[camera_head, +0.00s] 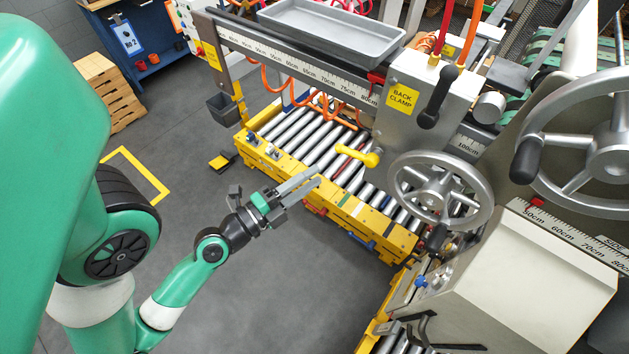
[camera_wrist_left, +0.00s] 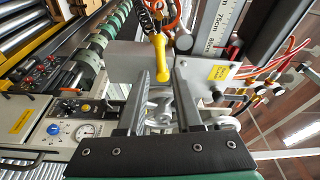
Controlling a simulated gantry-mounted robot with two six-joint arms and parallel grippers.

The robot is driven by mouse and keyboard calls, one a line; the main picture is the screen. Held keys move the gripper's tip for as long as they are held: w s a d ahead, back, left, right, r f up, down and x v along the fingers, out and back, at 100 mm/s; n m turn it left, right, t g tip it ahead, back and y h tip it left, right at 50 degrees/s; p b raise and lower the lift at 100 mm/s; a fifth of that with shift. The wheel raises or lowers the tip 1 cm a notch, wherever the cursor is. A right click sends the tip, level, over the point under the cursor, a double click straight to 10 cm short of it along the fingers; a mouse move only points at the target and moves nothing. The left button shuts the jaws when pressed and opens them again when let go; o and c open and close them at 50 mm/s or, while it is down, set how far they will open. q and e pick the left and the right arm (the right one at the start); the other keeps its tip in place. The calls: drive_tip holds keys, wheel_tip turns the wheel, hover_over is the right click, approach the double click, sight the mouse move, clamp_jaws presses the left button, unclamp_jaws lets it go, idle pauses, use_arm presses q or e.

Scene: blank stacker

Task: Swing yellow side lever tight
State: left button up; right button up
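The yellow side lever (camera_head: 358,155) sticks out to the left from the machine beside the smaller handwheel, above the roller conveyor. In the left wrist view the lever (camera_wrist_left: 161,60) shows with its rounded end towards me, ahead of the gap between my fingers. My left gripper (camera_head: 314,180) is below and to the left of the lever in the head view, over the yellow conveyor frame. Its two fingers stand apart with nothing between them, also in the left wrist view (camera_wrist_left: 160,90). It does not touch the lever. My right gripper is not visible.
The smaller handwheel (camera_head: 440,188) and a black-knobbed handle (camera_head: 438,97) on the back clamp block (camera_head: 405,95) are close right of the lever. A grey tray (camera_head: 330,30) sits above. The yellow conveyor frame (camera_head: 345,208) runs beneath. Open floor (camera_head: 270,290) lies in front.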

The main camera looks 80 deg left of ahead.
sight(347, 154)
use_arm(q)
drive_tip(key=p+x, duration=0.5)
drive_tip(key=x, duration=0.1)
drive_tip(key=shift+d+r+p, duration=0.1)
drive_tip(key=shift+r+p, duration=0.1)
drive_tip(key=shift+p, duration=0.1)
drive_tip(key=shift+p+x, duration=1.3)
drive_tip(key=shift+x, duration=0.7)
drive_tip(key=w+d+f+n+g+y+b, duration=0.1)
drive_tip(key=w+d+f+n+y+b, duration=0.2)
drive_tip(key=n, duration=0.7)
drive_tip(key=w+d+f+n+y+b, duration=0.15)
drive_tip(key=n+b, duration=0.35)
drive_tip(key=n, duration=0.5)
drive_tip(key=f+p+v, duration=0.1)
drive_tip(key=p+v, duration=0.1)
drive_tip(key=v, duration=0.7)
drive_tip(key=shift+y+p, duration=0.3)
drive_tip(key=shift+y, duration=0.05)
drive_tip(key=shift+a, duration=0.1)
